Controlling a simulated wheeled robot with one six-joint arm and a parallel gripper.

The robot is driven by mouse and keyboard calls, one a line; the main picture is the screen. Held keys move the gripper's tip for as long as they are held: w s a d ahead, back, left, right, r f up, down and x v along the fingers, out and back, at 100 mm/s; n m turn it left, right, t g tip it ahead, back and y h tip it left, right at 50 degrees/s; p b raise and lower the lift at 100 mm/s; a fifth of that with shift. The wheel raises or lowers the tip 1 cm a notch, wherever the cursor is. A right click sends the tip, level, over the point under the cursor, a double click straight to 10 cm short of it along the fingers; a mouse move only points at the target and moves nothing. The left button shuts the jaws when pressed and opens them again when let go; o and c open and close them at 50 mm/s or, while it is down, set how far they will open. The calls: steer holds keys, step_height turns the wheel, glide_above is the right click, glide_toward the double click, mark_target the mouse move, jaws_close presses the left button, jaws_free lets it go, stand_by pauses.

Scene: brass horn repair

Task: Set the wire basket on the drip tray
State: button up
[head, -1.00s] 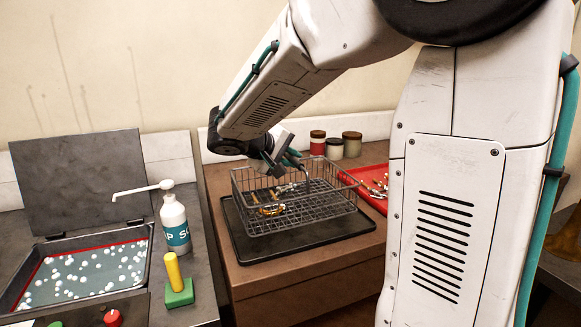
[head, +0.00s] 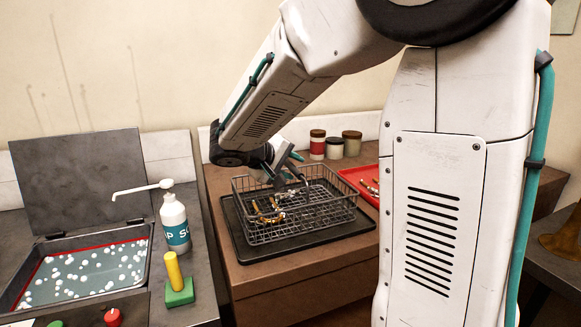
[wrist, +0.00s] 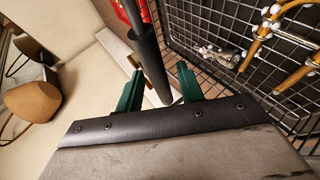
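The wire basket (head: 325,222) is dark mesh with brass horn parts (head: 268,212) inside. It sits level on the black drip tray (head: 245,250), whose rim shows around it; no gap is visible beneath it. My gripper (head: 284,180) is at the basket's handle on the far side. In the wrist view, the green fingers of my gripper (wrist: 160,82) stand either side of the dark handle bar (wrist: 148,55), with a visible gap on the right, so they look open around it. The basket mesh (wrist: 205,25) fills the upper right there.
Several lidded jars (head: 334,147) and a red tray (head: 358,174) stand behind and right of the basket. At left are a sink of foamy liquid (head: 85,275), a soap pump bottle (head: 174,222) and a green block with a yellow handle (head: 179,290). Brown counter (head: 270,280) is clear in front.

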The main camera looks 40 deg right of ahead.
steer(key=v, duration=1.2)
steer(key=s+f+g+y, duration=0.25)
steer(key=s+y, duration=0.25)
steer(key=s, duration=1)
steer(key=s+a+f+t+y, duration=0.1)
steer(key=s+a+f+y, duration=0.4)
steer(key=s, duration=0.5)
steer(key=shift+s+a+f+n+t+y, duration=0.2)
steer(key=shift+a+f+n+t+y, duration=0.2)
steer(key=shift+a+y, duration=0.45)
